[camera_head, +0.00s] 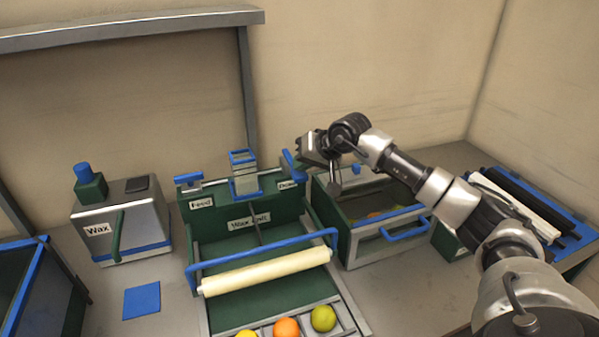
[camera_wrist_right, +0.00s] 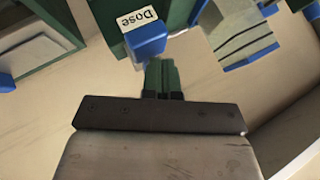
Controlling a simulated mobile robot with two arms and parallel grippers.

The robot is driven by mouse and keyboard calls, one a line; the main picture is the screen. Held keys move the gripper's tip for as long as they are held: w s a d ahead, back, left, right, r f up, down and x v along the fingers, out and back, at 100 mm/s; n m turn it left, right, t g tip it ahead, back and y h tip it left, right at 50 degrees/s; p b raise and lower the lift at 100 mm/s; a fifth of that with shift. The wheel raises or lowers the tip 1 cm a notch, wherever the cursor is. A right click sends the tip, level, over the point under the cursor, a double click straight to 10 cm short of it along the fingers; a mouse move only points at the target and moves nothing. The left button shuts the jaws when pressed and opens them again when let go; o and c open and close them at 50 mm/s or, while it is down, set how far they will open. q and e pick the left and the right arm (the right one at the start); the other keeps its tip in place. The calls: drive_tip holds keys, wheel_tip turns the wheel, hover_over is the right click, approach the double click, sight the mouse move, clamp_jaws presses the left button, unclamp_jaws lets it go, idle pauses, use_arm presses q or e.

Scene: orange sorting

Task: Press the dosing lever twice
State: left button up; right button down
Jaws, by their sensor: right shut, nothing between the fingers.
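The dosing lever is the blue-topped lever (camera_head: 290,161) by the "Dose" label (camera_head: 287,184), at the back right of the green Wax Unit (camera_head: 212,221). In the right wrist view, its blue end (camera_wrist_right: 147,42) and the "Dose" label (camera_wrist_right: 139,18) show just beyond my fingertips. My right gripper (camera_head: 303,151) is beside the lever, at its right. In the wrist view my right gripper (camera_wrist_right: 161,64) is shut and empty, its fingertips close to the blue end. I cannot tell whether they touch it. My left gripper is not in view.
A cream roller (camera_head: 265,271) with a blue handle bar crosses the unit's front. Several fruits, including an orange (camera_head: 286,327), lie in front. A Wax box (camera_head: 120,222) stands left, a glass-fronted bin (camera_head: 362,240) right. A blue pad (camera_head: 141,300) lies on the table.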

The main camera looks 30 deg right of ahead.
drive_tip(key=shift+f+b, duration=0.8)
drive_tip(key=shift+f, duration=0.2)
idle(0.6)
drive_tip(key=shift+r, duration=0.15)
idle(0.4)
drive_tip(key=shift+r+p, duration=0.7)
drive_tip(key=shift+r, duration=1)
drive_tip(key=shift+r, duration=0.1)
drive_tip(key=shift+r+p, duration=1.4)
drive_tip(key=shift+r, duration=1.05)
drive_tip(key=shift+f, duration=0.1)
